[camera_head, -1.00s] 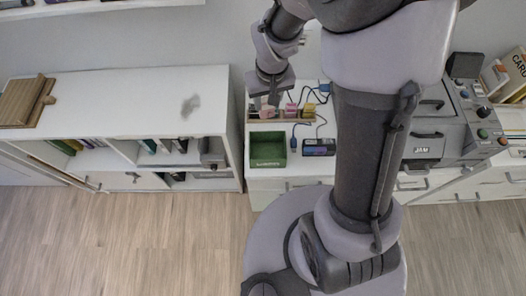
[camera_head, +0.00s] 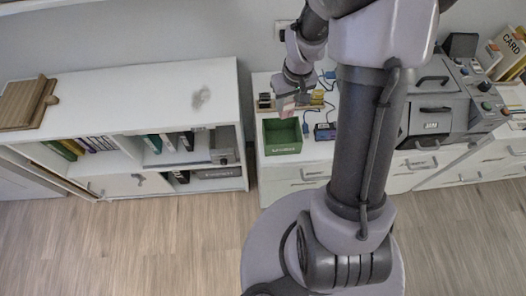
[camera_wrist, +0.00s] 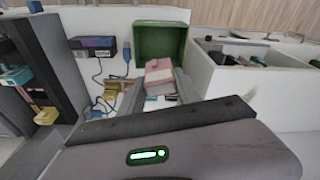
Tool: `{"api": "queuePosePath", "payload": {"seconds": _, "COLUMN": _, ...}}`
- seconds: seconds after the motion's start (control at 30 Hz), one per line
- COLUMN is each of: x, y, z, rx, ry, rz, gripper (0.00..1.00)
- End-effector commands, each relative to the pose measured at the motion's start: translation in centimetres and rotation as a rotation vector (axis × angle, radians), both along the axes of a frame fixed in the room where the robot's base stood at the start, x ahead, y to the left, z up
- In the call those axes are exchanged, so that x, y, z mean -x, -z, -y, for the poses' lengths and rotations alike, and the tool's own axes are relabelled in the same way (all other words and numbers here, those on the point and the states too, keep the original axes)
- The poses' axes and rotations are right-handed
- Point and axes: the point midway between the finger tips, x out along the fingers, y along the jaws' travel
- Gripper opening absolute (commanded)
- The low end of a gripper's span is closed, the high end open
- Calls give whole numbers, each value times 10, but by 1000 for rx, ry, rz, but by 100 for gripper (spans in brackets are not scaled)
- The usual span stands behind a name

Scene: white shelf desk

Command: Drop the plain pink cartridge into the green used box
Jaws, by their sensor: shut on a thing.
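My gripper (camera_head: 288,106) is shut on the pink cartridge (camera_head: 286,109), which hangs below the jaws. In the wrist view the pink cartridge (camera_wrist: 158,76) sits between the fingers (camera_wrist: 160,90), and its top looks plain. The open green box (camera_head: 283,148) is on the white desk, with white lettering on its front. In the head view the cartridge overlaps the box's back edge. In the wrist view it overlaps the near edge of the green box (camera_wrist: 178,32). The part of the box floor that shows looks empty. The exact height above the box is unclear.
A rack with yellow cartridges (camera_head: 317,98) stands behind the box, partly hidden by my gripper. A dark device (camera_head: 325,131) with blue cables sits right of the box. A grey machine (camera_head: 430,105) stands farther right. The white shelf top (camera_head: 150,90) at left is mostly clear.

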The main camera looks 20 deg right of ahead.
Motion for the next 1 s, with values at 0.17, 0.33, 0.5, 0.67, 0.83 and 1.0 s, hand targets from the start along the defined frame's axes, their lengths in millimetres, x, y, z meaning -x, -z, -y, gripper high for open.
{"api": "queuePosePath", "payload": {"seconds": 0.17, "x": 1, "y": 16, "z": 11, "rx": 1, "ry": -1, "rz": 1, "gripper": 0}}
{"api": "queuePosePath", "payload": {"seconds": 0.33, "x": 1, "y": 43, "z": 11, "rx": 1, "ry": 0, "rz": 0, "gripper": 0}}
{"api": "queuePosePath", "payload": {"seconds": 0.5, "x": 1, "y": 64, "z": 11, "rx": 1, "ry": 1, "rz": 1, "gripper": 0}}
{"api": "queuePosePath", "payload": {"seconds": 0.67, "x": 1, "y": 64, "z": 11, "rx": 1, "ry": 0, "rz": 1, "gripper": 0}}
{"api": "queuePosePath", "payload": {"seconds": 0.83, "x": 1, "y": 63, "z": 11, "rx": 1, "ry": 0, "rz": 1, "gripper": 55}}
{"api": "queuePosePath", "payload": {"seconds": 1.0, "x": 1, "y": 63, "z": 11, "rx": 1, "ry": 0, "rz": 1, "gripper": 65}}
